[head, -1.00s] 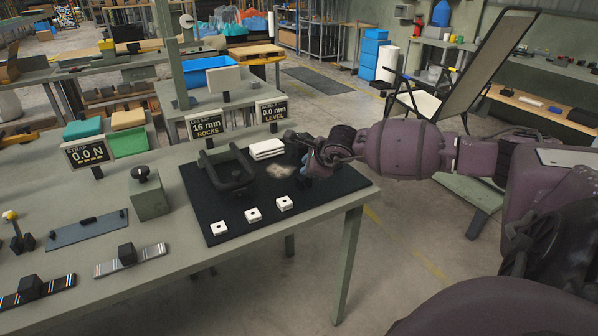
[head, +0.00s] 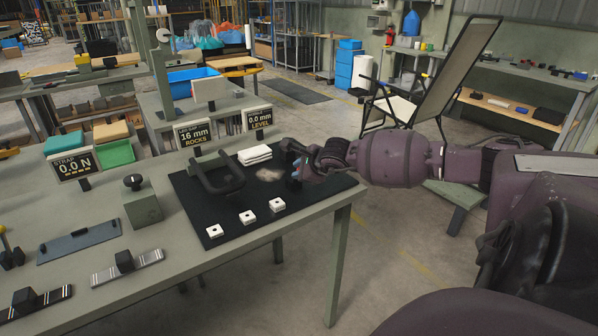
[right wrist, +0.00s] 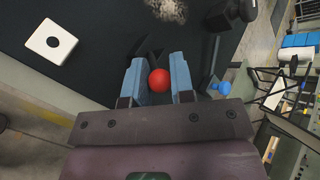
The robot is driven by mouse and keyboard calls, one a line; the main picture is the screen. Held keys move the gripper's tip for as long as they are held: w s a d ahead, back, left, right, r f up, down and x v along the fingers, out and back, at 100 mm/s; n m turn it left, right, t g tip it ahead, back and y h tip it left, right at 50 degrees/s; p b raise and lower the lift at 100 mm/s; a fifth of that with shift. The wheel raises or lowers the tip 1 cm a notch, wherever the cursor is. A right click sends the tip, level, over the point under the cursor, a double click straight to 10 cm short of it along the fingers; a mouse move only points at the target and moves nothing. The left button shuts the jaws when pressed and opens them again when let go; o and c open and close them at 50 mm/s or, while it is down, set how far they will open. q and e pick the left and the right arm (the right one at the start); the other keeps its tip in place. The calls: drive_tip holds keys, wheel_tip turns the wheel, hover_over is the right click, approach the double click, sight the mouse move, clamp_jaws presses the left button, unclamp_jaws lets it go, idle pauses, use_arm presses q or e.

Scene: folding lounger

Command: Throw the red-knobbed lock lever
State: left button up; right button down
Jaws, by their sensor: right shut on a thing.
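The lever's round red knob (right wrist: 160,80) shows in the right wrist view between the two blue finger pads of my right gripper (head: 296,171). The gripper is shut on the knob. In the head view the gripper is at the right part of the black mat (head: 222,225) and hides the knob. The lever's shaft below the knob cannot be made out. A black U-shaped frame (head: 217,186) stands on the mat to the left of the gripper. My left gripper is not in view.
White blocks (head: 247,217) with dark holes lie along the mat's front, one also in the right wrist view (right wrist: 52,42). Signs read 16 mm ROCKS (head: 194,134) and 0.0 mm LEVEL (head: 258,118). A lounger (head: 450,80) stands beyond.

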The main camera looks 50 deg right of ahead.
drive_tip(key=shift+w+r, duration=0.1)
drive_tip(key=shift+r, duration=0.1)
drive_tip(key=c, duration=1)
unclamp_jaws()
drive_tip(key=shift+f, duration=0.15)
drive_tip(key=shift+s, duration=0.2)
drive_tip(key=shift+s+r, duration=0.15)
drive_tip(key=shift+r, duration=0.1)
drive_tip(key=shift+p+v, duration=1.65)
drive_tip(key=shift+v, duration=3.45)
